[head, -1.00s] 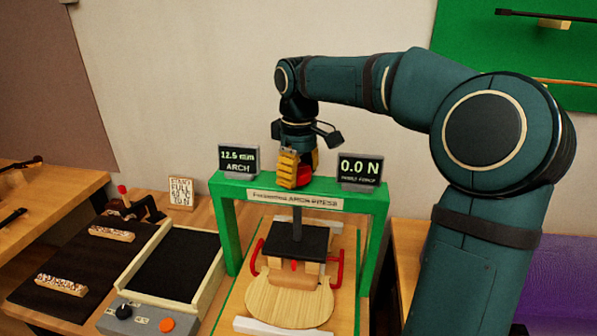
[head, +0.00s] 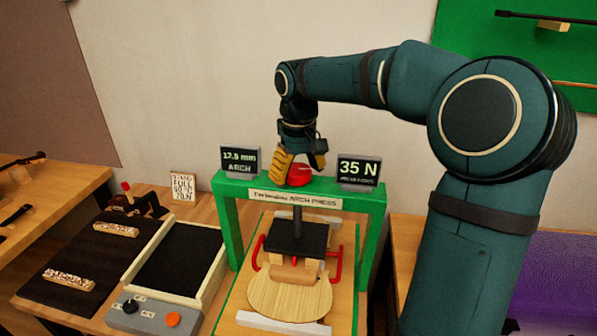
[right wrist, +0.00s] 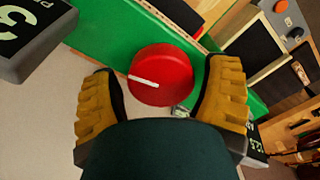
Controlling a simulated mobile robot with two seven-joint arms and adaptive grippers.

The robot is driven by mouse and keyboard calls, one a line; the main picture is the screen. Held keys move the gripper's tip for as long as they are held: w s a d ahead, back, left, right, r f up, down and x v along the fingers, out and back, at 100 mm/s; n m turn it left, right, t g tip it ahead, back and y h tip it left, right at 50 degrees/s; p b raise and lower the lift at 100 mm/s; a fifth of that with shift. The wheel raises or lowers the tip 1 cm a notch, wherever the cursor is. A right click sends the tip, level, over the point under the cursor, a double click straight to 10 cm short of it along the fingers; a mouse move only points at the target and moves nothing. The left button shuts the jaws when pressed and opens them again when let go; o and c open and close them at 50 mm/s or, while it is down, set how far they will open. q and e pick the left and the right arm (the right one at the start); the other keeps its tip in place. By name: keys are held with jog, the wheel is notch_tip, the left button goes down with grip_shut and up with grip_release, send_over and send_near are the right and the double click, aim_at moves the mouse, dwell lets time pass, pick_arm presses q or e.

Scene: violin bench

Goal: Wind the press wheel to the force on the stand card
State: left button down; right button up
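The green arch press (head: 228,184) stands on the bench with a red press wheel (head: 299,175) on top. My right gripper (head: 296,165) is over the wheel, pointing down. In the right wrist view its yellow fingers straddle the wheel (right wrist: 160,75), open, with gaps on both sides. The wheel's white mark points left there. The force display (head: 358,170) reads 35 N. The arch display (head: 240,160) reads about 12 mm; its decimal is unclear. The stand card (head: 183,186) is small; its lower lines are hard to read. My left gripper is out of view.
Under the press, a dark plate (head: 283,237) sits above a pale wooden violin plate (head: 285,300) between red clamps. Left are an empty black-bedded tray (head: 180,262), a grey control box (head: 145,318) and a dark board (head: 95,262) with two speckled bars.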

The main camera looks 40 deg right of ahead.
aim_at(298, 170)
jog(key=shift+o, duration=0.6)
notch_tip(298, 170, up, 12)
jog(key=shift+s+a+f, duration=0.1)
dwell(1.6)
